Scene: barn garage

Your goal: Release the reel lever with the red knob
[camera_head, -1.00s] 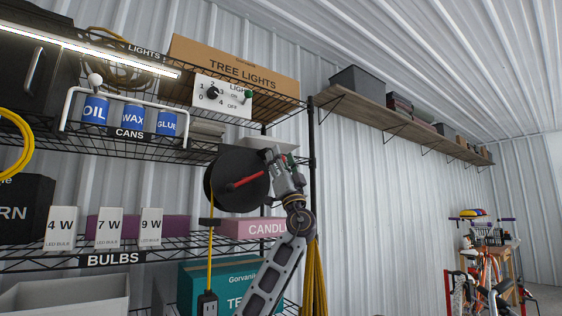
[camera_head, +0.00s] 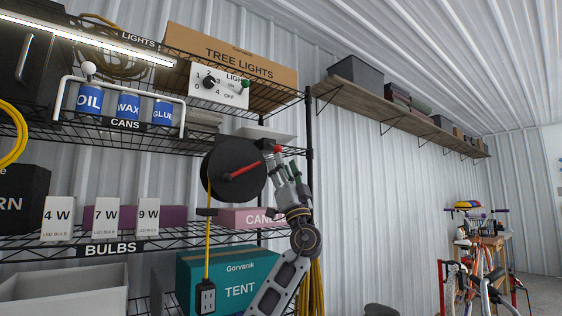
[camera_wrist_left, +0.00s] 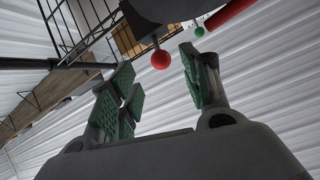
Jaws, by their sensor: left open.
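The round black reel (camera_head: 222,165) hangs at the shelf's right part, with a red bar (camera_head: 244,171) across its face. The red knob (camera_head: 277,149) shows at the reel's upper right edge. In the left wrist view the red knob (camera_wrist_left: 160,59) sits on a short stem below a dark body. My left gripper (camera_head: 283,163) is open just below and right of the knob. In the wrist view its green-padded fingers stand on either side of the knob in the picture; how deep the knob lies between them I cannot tell. My right gripper is out of view.
Wire shelving with a teal tent box (camera_head: 228,270), a pink candle box (camera_head: 240,217) and bulb boxes (camera_head: 105,218) surrounds the reel. A yellow cord (camera_head: 209,245) hangs from the reel. A light panel (camera_head: 219,84) is above. The wall to the right is open.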

